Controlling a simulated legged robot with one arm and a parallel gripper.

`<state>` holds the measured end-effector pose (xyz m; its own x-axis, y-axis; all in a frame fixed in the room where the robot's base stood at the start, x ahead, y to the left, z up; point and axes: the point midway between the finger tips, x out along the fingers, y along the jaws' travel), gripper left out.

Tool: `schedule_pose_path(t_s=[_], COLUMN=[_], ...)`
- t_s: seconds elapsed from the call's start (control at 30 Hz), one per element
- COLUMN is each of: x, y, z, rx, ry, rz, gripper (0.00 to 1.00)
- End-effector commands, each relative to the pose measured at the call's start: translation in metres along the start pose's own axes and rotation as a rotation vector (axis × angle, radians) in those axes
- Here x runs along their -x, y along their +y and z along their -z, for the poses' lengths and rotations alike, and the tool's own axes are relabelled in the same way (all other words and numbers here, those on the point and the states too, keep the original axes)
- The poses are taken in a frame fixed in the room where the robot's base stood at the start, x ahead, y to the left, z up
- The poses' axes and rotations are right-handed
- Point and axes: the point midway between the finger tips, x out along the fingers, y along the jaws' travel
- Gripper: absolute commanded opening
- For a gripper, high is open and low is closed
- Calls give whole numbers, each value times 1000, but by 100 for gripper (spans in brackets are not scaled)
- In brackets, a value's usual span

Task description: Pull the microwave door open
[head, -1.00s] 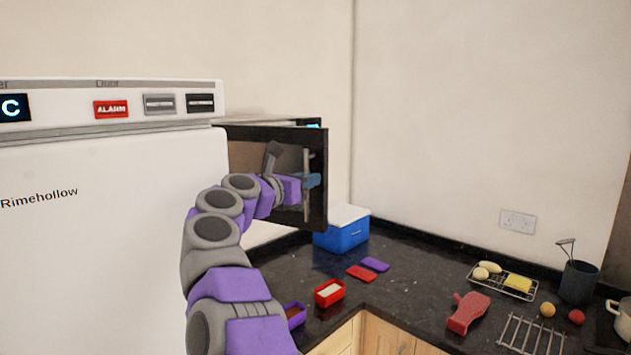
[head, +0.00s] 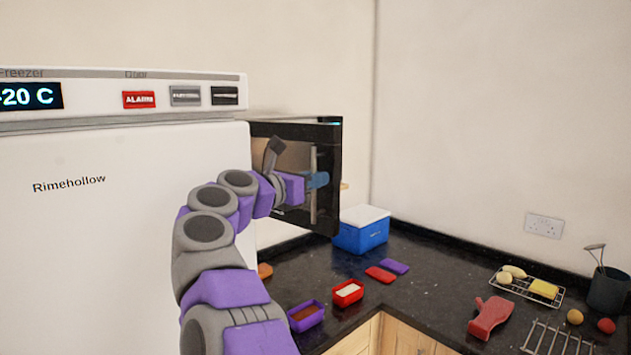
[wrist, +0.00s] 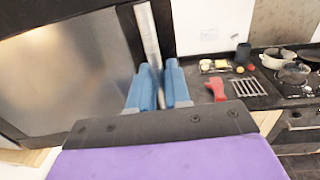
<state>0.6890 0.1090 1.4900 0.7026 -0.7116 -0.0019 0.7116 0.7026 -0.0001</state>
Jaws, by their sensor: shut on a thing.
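The dark microwave (head: 328,215) stands beyond the white freezer, with its near part hidden behind the freezer's edge. The door (wrist: 75,75) has a dark frame around a pale grey panel, and it fills the left of the wrist view. Its handle (head: 314,212) is an upright metal bar, which also shows in the wrist view (wrist: 147,35). My gripper (head: 317,180) is shut on the handle, with its blue fingers (wrist: 158,90) on either side of the bar. My wrist hides part of the door. I cannot tell clearly whether the door has a gap.
The white freezer (head: 120,230) stands close on the left. The dark counter (head: 420,285) holds small containers, a red mitt (head: 490,317) and a wire rack (head: 528,287).

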Motion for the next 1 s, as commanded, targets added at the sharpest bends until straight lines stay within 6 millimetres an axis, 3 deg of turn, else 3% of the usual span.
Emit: schedule_pose_path(t_s=[0.17,0.2,0.3,0.77,1.0], x=[3,2,2,-2,21], y=[2,2,2,-2,0], z=[-3,-3,-2,-1,-1], rx=[-1,-1,-1,-2,-2], ry=[-6,-6,-5,0,0], rz=[-8,-7,-6,-2,-8], gripper=[0,21,29,29,29])
